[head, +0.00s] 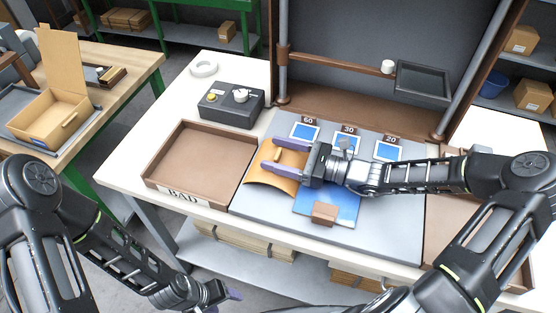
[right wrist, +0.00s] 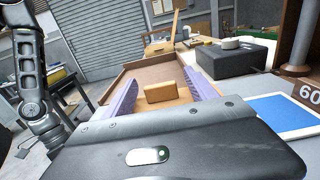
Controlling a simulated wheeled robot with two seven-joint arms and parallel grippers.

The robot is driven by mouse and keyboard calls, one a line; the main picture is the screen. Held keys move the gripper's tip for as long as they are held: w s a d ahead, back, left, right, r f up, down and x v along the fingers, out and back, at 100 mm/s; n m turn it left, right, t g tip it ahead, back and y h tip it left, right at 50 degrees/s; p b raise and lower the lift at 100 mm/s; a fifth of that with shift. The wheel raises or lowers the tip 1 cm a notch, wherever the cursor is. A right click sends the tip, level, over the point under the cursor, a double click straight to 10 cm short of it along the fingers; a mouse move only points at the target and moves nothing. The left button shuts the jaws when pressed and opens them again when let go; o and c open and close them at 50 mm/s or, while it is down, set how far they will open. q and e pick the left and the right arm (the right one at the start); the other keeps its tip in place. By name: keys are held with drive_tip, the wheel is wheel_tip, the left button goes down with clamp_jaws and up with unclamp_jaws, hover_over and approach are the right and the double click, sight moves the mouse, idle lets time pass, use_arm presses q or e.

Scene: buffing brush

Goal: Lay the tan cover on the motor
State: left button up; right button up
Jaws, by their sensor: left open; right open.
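The tan cover (head: 262,182) is a curved sheet lying at the left edge of the grey work mat, beside the BAD tray. My right gripper (head: 272,155) is over it, with its purple fingers apart on either side of its middle. In the right wrist view a tan block (right wrist: 166,92) stands between the open fingers, with clear gaps; it seems to be the cover's raised grip. I cannot make out the motor for certain; my right gripper and wrist hide part of the mat. My left gripper (head: 231,294) is low at the front, off the table, partly seen.
The empty BAD tray (head: 190,160) is left of the mat. A dark control box (head: 231,104) and a white ring (head: 204,68) stand behind it. A brown block (head: 324,212) sits on a blue sheet (head: 345,203). Blue cards marked 60, 30 and 20 line the back.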

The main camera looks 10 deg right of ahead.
sight(278, 153)
drive_tip(key=shift+c, duration=0.3)
clamp_jaws()
idle(0.6)
wheel_tip(278, 153, up, 10)
drive_tip(key=shift+r, duration=0.1)
idle(0.7)
idle(0.5)
